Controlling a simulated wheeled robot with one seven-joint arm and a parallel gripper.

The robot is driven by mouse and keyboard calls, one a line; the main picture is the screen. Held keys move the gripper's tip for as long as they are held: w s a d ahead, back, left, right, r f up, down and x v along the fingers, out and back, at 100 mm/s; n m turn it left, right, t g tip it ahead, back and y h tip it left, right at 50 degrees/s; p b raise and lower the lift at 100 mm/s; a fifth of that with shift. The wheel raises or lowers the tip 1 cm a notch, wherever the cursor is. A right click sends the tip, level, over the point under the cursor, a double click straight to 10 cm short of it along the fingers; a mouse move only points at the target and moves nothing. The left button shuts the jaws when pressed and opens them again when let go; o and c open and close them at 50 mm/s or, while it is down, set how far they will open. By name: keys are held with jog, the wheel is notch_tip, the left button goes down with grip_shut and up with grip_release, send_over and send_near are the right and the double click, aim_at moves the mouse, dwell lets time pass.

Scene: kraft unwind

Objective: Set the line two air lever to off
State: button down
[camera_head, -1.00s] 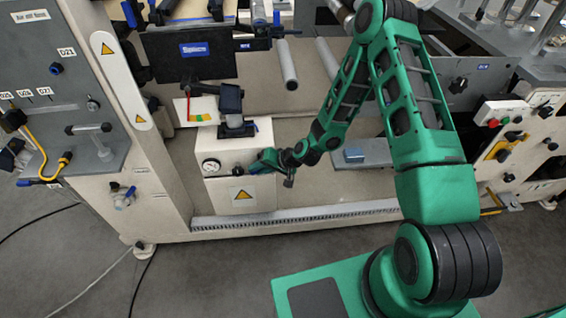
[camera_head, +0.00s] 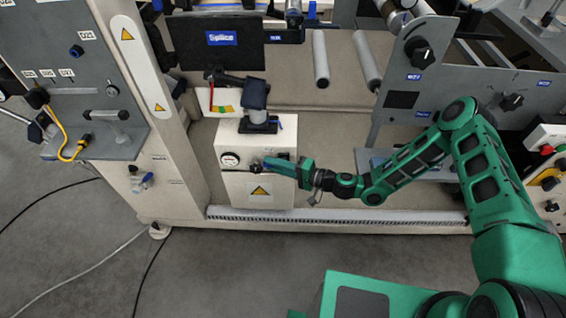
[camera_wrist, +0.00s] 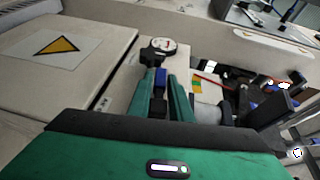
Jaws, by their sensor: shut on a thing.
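A white box (camera_head: 232,190) with a round gauge (camera_head: 230,159) on its front stands low on the machine. A small blue lever (camera_wrist: 160,80) with a dark part below it sits on that front, right of the gauge in the head view. My gripper (camera_head: 272,163) reaches the box front from the right. In the wrist view its two green fingers (camera_wrist: 163,85) are shut on the blue lever, one on each side. The gauge shows just beyond the lever there (camera_wrist: 164,46). The fingers hide part of the lever, and no label naming its line is readable.
A yellow warning sign (camera_head: 260,190) is on the box's lower front. A dark fixture (camera_head: 257,105) stands on top of the box. A ribbed strip (camera_head: 340,215) runs along the machine's foot. Cables lie on the left floor, which is otherwise open.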

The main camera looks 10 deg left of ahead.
jog(key=shift+s+m+y, duration=0.2)
jog(key=shift+m+y, duration=0.1)
jog(key=shift+y, duration=0.2)
jog(key=shift+r, duration=0.1)
jog(key=shift+s+d, duration=0.1)
jog(key=shift+s, duration=0.1)
jog(key=c, duration=1.8)
grip_release()
jog(key=shift+o, duration=0.4)
jog(key=shift+w, duration=0.1)
jog(key=shift+d, duration=0.1)
jog(key=s+d, duration=0.2)
jog(key=d, duration=0.8)
jog(key=shift+d, duration=0.2)
